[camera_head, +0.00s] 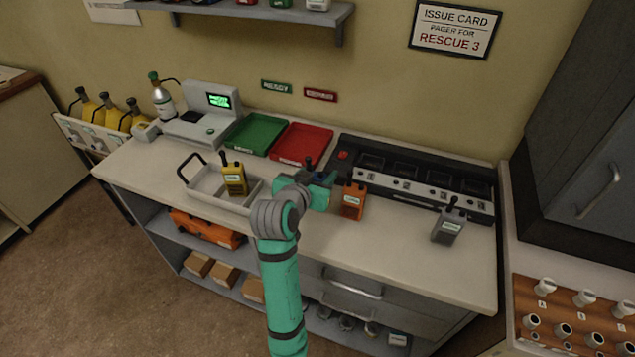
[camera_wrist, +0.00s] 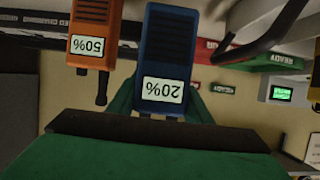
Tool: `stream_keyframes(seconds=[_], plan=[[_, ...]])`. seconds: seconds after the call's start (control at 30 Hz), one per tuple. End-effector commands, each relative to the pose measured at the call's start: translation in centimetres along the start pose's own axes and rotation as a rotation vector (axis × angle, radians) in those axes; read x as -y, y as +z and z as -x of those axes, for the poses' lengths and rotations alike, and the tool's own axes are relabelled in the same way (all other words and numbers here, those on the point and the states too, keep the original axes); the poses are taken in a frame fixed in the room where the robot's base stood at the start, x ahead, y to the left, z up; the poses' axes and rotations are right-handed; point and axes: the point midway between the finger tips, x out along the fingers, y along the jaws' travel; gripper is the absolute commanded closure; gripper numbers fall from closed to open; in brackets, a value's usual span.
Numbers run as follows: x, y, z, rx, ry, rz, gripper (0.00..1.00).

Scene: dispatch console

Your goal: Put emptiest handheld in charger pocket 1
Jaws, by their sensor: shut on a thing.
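My gripper (camera_head: 318,192) is shut on a blue handheld (camera_wrist: 165,55) labelled 20%, above the counter in front of the charger; my arm mostly hides this handheld in the head view. An orange handheld (camera_head: 353,201), labelled 50% in the wrist view (camera_wrist: 93,35), stands on the counter just right of my gripper. A grey handheld (camera_head: 447,226) stands farther right; its label is too small to read. A yellow handheld (camera_head: 235,180) stands in the white carrier tray (camera_head: 208,184). The black charger (camera_head: 486,210) has a row of dark pockets; their numbers are unreadable.
A green tray (camera_head: 253,133) and a red tray (camera_head: 301,143) lie at the back, left of the charger. A scale-like device (camera_head: 192,130) with a green screen stands left of them. The front counter strip (camera_head: 400,250) is clear. A wall shelf (camera_head: 260,10) hangs above.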

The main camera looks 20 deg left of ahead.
Motion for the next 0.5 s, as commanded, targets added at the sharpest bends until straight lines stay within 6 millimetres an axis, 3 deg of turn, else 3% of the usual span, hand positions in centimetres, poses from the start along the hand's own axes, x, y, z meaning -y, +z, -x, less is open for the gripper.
stream_keyframes(seconds=[0.27, 0.5], plan=[[0.3, 3.0, -1.7, 0.002, 0.000, 0.002, 0.85], [1.0, 3.3, -1.6, -0.001, -0.010, 0.004, 0.85]])
